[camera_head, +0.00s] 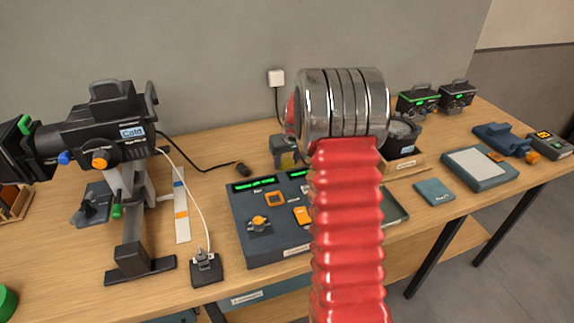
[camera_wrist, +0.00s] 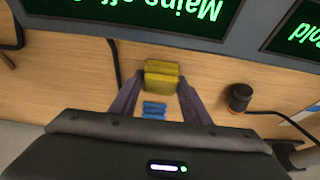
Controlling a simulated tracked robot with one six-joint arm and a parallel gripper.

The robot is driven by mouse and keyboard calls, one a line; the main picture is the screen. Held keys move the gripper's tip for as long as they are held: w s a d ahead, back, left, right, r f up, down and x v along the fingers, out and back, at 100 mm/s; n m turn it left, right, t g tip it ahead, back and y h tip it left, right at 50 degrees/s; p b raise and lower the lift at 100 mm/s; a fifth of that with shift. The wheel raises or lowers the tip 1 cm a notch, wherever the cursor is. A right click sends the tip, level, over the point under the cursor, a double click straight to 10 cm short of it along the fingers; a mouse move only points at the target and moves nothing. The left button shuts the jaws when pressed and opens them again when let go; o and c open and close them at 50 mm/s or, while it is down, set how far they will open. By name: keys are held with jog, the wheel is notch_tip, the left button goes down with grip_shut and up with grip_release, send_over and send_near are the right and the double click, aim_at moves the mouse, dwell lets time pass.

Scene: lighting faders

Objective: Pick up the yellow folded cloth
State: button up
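The yellow folded cloth (camera_wrist: 162,76) shows in the wrist view as a small layered block between the fingertips of my gripper (camera_wrist: 161,82). The dark fingers stand on either side of it, apart, with what look like narrow gaps; firm contact cannot be seen. In the head view a bit of the yellow cloth (camera_head: 287,159) shows behind the console, under the grey end of my arm. My red ribbed arm and its metal joint hide much of that area.
A blue folded item (camera_wrist: 154,110) lies close to the yellow cloth. The console (camera_head: 278,247) with green displays stands nearby. A black knob-like plug (camera_wrist: 240,96) with a cable lies to the right in the wrist view. A large lamp (camera_head: 105,130) stands at left.

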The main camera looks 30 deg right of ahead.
aim_at(286, 160)
jog(key=c, duration=0.5)
jog(key=shift+o, duration=0.2)
notch_tip(286, 160, up, 10)
dwell(0.4)
jog(key=o, duration=0.4)
jog(key=c, duration=0.3)
